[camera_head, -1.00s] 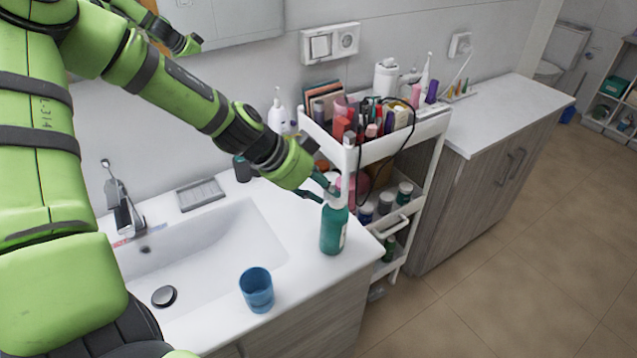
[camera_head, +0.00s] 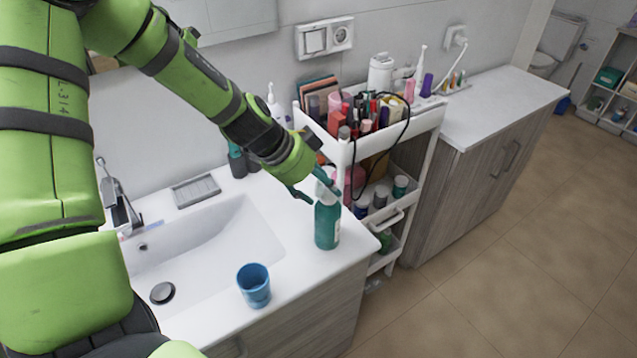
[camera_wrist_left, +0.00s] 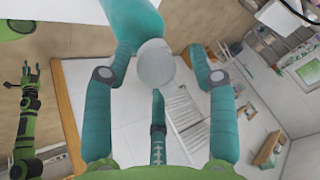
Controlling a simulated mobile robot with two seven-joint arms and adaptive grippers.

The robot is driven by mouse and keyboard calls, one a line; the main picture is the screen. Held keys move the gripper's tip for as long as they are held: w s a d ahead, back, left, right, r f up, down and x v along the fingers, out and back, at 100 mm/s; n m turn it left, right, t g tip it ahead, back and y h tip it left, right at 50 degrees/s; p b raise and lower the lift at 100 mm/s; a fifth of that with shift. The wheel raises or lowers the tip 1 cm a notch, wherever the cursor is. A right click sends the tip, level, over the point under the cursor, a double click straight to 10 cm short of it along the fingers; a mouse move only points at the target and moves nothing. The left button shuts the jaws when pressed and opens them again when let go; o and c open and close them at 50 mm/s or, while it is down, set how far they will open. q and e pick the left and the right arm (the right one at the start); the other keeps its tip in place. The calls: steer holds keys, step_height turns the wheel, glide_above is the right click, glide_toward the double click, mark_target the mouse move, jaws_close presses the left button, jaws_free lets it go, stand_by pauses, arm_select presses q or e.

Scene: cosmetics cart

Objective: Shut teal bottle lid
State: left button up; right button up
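The teal bottle (camera_head: 327,228) stands upright on the white counter, right of the sink. It has a white label on its right side. In the left wrist view the bottle (camera_wrist_left: 125,25) is at the top, with its pale round lid (camera_wrist_left: 155,64) towards me. My left gripper (camera_head: 314,189) is over the bottle top with its teal fingers spread. In the wrist view the left gripper (camera_wrist_left: 160,75) is open, with fingers on both sides of the lid and gaps beside it. How the lid sits on the neck is unclear. A green arm with a spread gripper (camera_wrist_left: 30,72), apparently my right, shows at left.
A blue cup (camera_head: 254,288) stands at the front of the counter beside the sink (camera_head: 215,235). A white cart (camera_head: 372,145) full of cosmetics stands close behind and right of the bottle. A soap dish (camera_head: 196,191) and dark teal bottles (camera_head: 237,160) are by the wall.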

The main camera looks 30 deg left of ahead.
arm_select(q)
steer(key=shift+r, duration=0.1)
steer(key=shift+s+r, duration=0.1)
steer(key=shift+r, duration=0.1)
steer(key=v, duration=1.1)
steer(key=shift+r, duration=0.25)
steer(key=shift+s, duration=0.1)
